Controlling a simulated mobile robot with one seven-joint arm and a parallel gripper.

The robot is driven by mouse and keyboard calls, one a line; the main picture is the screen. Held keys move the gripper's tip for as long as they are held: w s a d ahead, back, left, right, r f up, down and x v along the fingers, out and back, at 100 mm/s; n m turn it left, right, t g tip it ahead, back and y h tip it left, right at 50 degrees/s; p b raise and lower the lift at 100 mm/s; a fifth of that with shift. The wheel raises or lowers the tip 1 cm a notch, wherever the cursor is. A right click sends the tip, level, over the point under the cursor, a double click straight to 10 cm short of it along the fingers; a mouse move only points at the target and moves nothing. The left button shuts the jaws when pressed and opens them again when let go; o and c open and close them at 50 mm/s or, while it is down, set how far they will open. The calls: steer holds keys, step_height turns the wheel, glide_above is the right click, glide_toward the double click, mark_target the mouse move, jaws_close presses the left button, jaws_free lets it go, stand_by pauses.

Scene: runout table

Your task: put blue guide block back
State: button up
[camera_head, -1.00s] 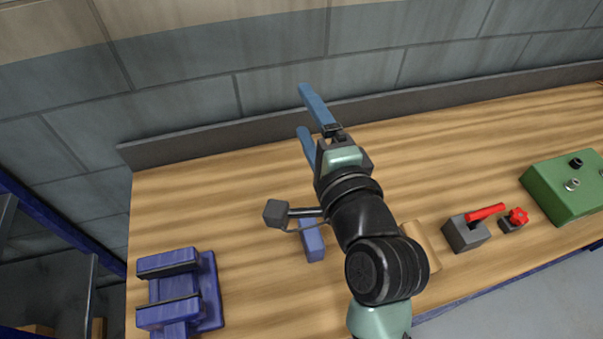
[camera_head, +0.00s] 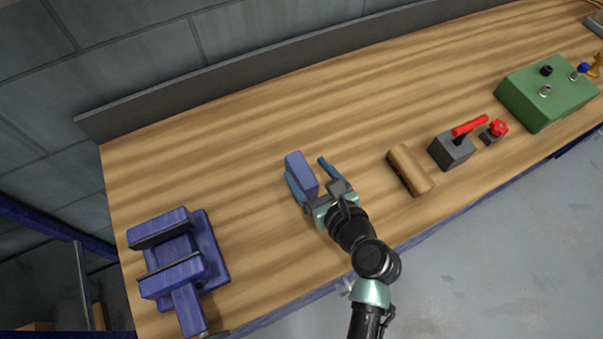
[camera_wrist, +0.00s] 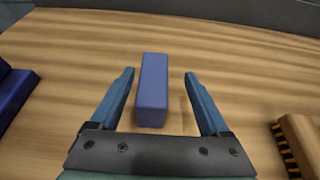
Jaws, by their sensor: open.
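The blue guide block (camera_head: 301,173) is a plain oblong block on the wooden table, left of my arm in the head view. In the wrist view the block (camera_wrist: 152,88) lies lengthwise between my two blue fingers, closer to the left finger, with gaps on both sides. My gripper (camera_head: 307,170) is open, low over the table, and holds nothing. It also shows in the wrist view (camera_wrist: 159,75). A blue vise-like fixture (camera_head: 180,260) with two raised jaws sits at the table's left front; its edge shows at the left of the wrist view.
A wooden brush (camera_head: 410,169) lies right of my gripper. Further right are a grey block with a red lever (camera_head: 452,150), a red knob (camera_head: 498,128) and a green control box (camera_head: 547,95). A dark ledge (camera_head: 250,68) runs along the back. The table's middle is clear.

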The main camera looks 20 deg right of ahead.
mark_target(297, 168)
steer(key=w+f, duration=0.1)
steer(key=w, duration=0.1)
steer(key=w+a+f, duration=0.1)
steer(key=f, duration=0.1)
steer(key=shift+w, duration=0.4)
steer(key=shift+w+f, duration=0.2)
steer(key=shift+w, duration=0.25)
jaws_close()
stand_by(0.7)
steer(key=shift+d+r, duration=0.1)
steer(key=shift+r, duration=0.05)
